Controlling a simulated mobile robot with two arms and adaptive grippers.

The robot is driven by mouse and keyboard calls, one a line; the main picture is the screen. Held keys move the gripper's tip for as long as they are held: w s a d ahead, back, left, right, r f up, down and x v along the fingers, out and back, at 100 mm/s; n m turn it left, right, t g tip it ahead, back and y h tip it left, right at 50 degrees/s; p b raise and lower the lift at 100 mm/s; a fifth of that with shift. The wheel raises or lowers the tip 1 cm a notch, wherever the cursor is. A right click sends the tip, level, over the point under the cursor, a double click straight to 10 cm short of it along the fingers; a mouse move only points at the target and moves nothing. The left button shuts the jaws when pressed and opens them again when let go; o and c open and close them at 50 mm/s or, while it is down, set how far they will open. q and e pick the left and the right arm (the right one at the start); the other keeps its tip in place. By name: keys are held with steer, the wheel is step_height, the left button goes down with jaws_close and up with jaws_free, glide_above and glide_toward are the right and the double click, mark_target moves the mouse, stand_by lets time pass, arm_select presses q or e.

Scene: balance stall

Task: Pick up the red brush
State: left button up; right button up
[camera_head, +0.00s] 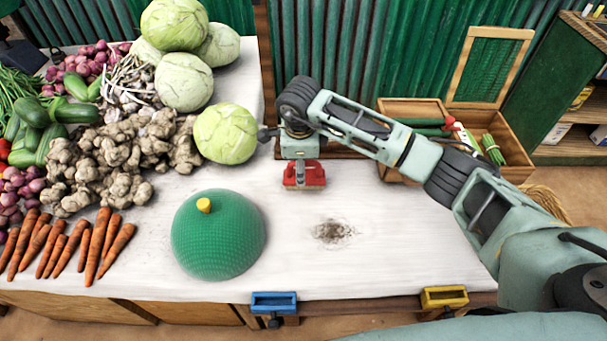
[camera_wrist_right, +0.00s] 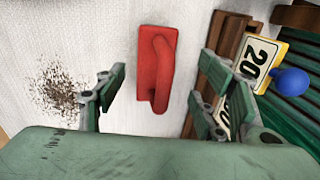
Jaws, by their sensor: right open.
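The red brush (camera_head: 304,174) lies on the white tabletop (camera_head: 370,240), near its back edge. In the right wrist view the red brush (camera_wrist_right: 156,68) shows its block and raised handle, between and beyond the fingers. My right gripper (camera_head: 300,155) is above and just behind the brush in the head view. In the wrist view my right gripper (camera_wrist_right: 155,100) has its fingers spread wide, with nothing held. A gap shows between each finger and the brush. My left gripper is in neither view.
A dirt patch (camera_head: 333,232) lies right of a green mesh dome (camera_head: 217,235). A cabbage (camera_head: 225,134) sits close left of the gripper. A number card (camera_wrist_right: 262,62) and blue ball (camera_wrist_right: 292,81) stand beside the brush. A wooden crate (camera_head: 400,174) is at right.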

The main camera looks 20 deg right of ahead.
step_height(320, 180, down, 2)
steer(key=shift+s+d+f+p, duration=0.1)
steer(key=shift+s+f+p, duration=0.1)
steer(key=shift+p, duration=0.25)
steer(key=shift+w+f, duration=0.25)
steer(key=shift+f, duration=1)
steer(key=shift+w+d+f, duration=0.1)
steer(key=shift+f, duration=0.2)
steer(key=shift+c, duration=0.3)
steer(key=c, duration=1.3)
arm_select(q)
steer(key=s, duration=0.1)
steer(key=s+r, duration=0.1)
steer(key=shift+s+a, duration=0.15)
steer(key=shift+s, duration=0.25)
